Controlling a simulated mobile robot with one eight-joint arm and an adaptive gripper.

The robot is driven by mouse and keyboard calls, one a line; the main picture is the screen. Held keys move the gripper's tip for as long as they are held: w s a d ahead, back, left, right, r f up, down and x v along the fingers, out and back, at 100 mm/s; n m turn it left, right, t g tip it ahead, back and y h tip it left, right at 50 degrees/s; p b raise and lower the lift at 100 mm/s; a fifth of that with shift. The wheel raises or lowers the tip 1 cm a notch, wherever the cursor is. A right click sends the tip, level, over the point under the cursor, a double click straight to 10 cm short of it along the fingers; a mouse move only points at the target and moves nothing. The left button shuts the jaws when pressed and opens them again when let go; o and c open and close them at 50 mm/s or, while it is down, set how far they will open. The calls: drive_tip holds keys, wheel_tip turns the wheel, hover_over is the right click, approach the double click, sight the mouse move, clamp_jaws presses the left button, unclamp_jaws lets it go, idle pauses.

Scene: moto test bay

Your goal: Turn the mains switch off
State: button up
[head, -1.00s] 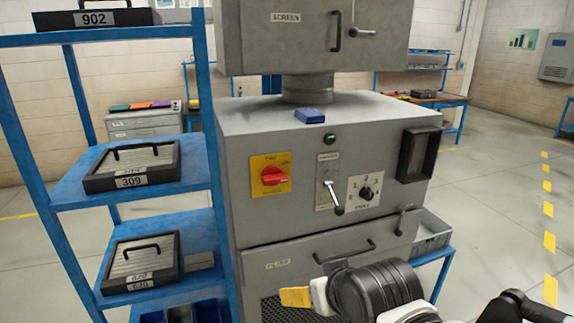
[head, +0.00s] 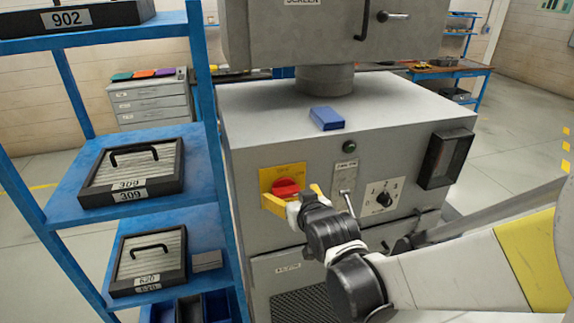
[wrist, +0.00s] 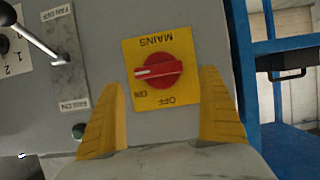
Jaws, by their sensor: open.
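The mains switch is a red rotary knob (head: 286,187) on a yellow plate (head: 266,178) on the front of the grey machine. In the wrist view, which is upside down, the knob (wrist: 158,71) shows a white mark pointing left, on the side of the ON label; OFF is below the knob. My gripper (head: 293,198) is open in front of the plate, its yellow fingers partly covering it. In the wrist view the fingers stand either side of the knob's lower area, with a gap on both sides; contact is not visible.
A fan lever (head: 347,203) and a numbered dial (head: 383,198) sit right of the switch, with a green lamp (head: 349,147) above. A blue box (head: 326,119) lies on the machine top. A blue rack (head: 209,150) with cases stands close at left.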

sight(287, 191)
drive_tip(key=x, duration=0.4)
drive_tip(key=c, duration=1.2)
